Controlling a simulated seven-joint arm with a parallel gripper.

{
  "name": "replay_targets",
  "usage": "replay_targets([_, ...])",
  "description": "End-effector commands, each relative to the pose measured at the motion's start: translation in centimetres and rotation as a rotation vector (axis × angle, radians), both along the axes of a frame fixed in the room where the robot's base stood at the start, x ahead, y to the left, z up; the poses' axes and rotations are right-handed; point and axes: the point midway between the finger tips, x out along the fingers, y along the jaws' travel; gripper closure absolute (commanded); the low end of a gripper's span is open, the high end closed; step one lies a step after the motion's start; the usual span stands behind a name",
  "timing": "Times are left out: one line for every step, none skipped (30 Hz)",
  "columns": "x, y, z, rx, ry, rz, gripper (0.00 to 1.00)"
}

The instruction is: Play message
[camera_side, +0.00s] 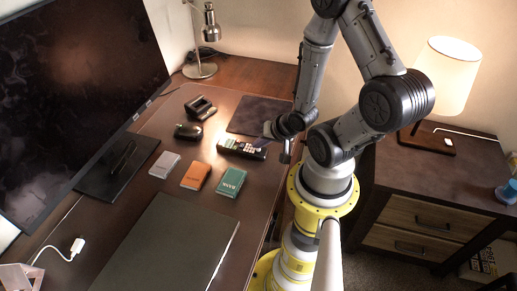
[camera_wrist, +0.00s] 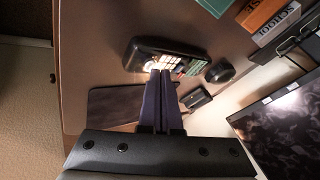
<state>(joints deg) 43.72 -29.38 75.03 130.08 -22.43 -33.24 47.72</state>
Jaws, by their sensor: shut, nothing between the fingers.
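A black phone handset (camera_side: 236,147) with a pale keypad and a small screen lies face up on the desk, near the right edge. It also shows in the wrist view (camera_wrist: 140,48), its keys brightly lit. My gripper (camera_side: 267,129) is shut and empty, with its fingertips at the handset's right part. In the wrist view my fingers (camera_wrist: 160,71) are together and pointed at the keypad, overlapping its near edge. I cannot tell whether they touch a key. A black phone cradle (camera_side: 200,107) stands empty behind the handset; it also shows in the wrist view (camera_wrist: 196,98).
A dark mat (camera_side: 252,118) lies behind the handset. A black mouse (camera_side: 187,131) sits to its left. Grey (camera_side: 164,165), orange (camera_side: 195,177) and green (camera_side: 230,182) books lie in front.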

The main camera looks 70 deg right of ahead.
Motion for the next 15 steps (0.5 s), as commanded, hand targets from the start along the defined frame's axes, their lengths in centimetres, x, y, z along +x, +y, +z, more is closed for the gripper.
replay_targets([0.02, -0.02, 0.31, -0.001, -0.001, 0.000, 1.00])
replay_targets([0.01, -0.01, 0.45, -0.001, -0.001, 0.001, 1.00])
replay_targets([0.01, 0.00, 0.65, -0.001, -0.001, 0.001, 1.00])
replay_targets([0.03, -0.02, 0.81, -0.001, -0.001, 0.001, 1.00])
replay_targets([0.02, -0.01, 0.92, -0.001, -0.001, 0.001, 1.00])
replay_targets([-0.01, 0.01, 1.02, 0.000, 0.000, 0.000, 1.00])
replay_targets([-0.03, 0.03, 1.06, 0.000, 0.000, 0.000, 1.00])
replay_targets([-0.03, 0.03, 1.09, 0.001, 0.000, 0.000, 1.00])
replay_targets([-0.04, 0.03, 1.09, 0.001, 0.000, 0.000, 1.00])
replay_targets([-0.04, 0.03, 1.09, 0.001, 0.000, 0.000, 1.00])
replay_targets([-0.03, 0.03, 1.09, 0.001, 0.000, 0.000, 1.00])
replay_targets([-0.03, 0.03, 1.09, 0.000, 0.000, 0.000, 1.00])
replay_targets([-0.03, 0.02, 1.09, 0.000, 0.000, 0.000, 1.00])
replay_targets([-0.03, 0.02, 1.09, 0.000, 0.000, 0.000, 1.00])
replay_targets([-0.02, 0.01, 1.11, 0.000, 0.000, 0.000, 1.00])
